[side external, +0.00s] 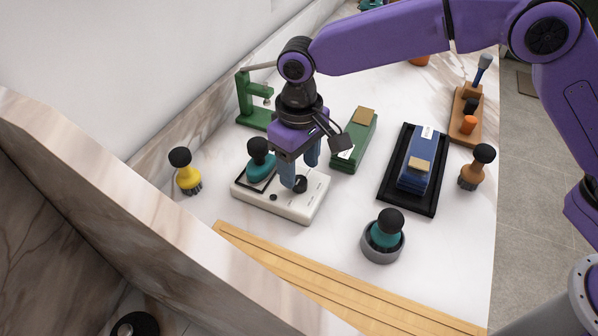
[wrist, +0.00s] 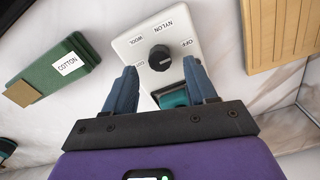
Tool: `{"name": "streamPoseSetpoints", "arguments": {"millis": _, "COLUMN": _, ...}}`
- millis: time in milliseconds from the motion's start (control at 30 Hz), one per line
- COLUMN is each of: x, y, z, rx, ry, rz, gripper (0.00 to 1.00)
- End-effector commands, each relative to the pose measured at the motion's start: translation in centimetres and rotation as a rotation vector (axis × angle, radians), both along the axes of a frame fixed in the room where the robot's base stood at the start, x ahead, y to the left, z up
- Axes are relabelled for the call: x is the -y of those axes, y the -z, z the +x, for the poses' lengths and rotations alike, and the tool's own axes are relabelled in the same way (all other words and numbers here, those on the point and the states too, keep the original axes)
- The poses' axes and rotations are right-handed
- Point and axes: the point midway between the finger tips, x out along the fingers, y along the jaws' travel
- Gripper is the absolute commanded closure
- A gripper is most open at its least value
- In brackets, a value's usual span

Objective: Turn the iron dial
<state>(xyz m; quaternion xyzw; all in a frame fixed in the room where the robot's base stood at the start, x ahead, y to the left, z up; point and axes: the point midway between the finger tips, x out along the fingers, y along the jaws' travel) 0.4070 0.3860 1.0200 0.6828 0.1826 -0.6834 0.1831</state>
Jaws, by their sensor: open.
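The dial is a black round knob (wrist: 160,57) on a white base (wrist: 135,42) marked OFF, NYLON, WOOL and a partly hidden label beginning "CO". A small pale mark shows on the knob; I cannot tell for sure which label it points to. In the side view the knob (side external: 301,184) sits at the right end of the base (side external: 290,204). My gripper (side external: 299,174) points down over that end, close to the knob. In the wrist view its blue fingers (wrist: 160,74) are apart with nothing between the tips, and the knob shows just beyond them.
A teal, black-topped brush (side external: 261,163) stands on the base beside my gripper. A green block labelled COTTON (wrist: 62,70) lies nearby. A black tray (side external: 398,197) holds a blue block (side external: 417,178). A grey cup (side external: 383,250) and wooden strip (side external: 300,272) lie in front.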

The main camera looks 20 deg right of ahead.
Motion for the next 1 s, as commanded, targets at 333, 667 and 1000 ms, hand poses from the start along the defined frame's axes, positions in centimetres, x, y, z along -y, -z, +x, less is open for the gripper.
{"name": "streamPoseSetpoints", "arguments": {"millis": 333, "x": 0.0, "y": 2.9, "z": 0.0, "rx": 0.000, "ry": 0.000, "rz": 0.000, "gripper": 0.44}}
{"name": "streamPoseSetpoints", "arguments": {"millis": 667, "x": 0.0, "y": 2.9, "z": 0.0, "rx": 0.001, "ry": 0.000, "rz": 0.000, "gripper": 0.66}}
{"name": "streamPoseSetpoints", "arguments": {"millis": 1000, "x": 0.0, "y": 2.9, "z": 0.0, "rx": 0.000, "ry": -0.010, "rz": 0.001, "gripper": 1.00}}
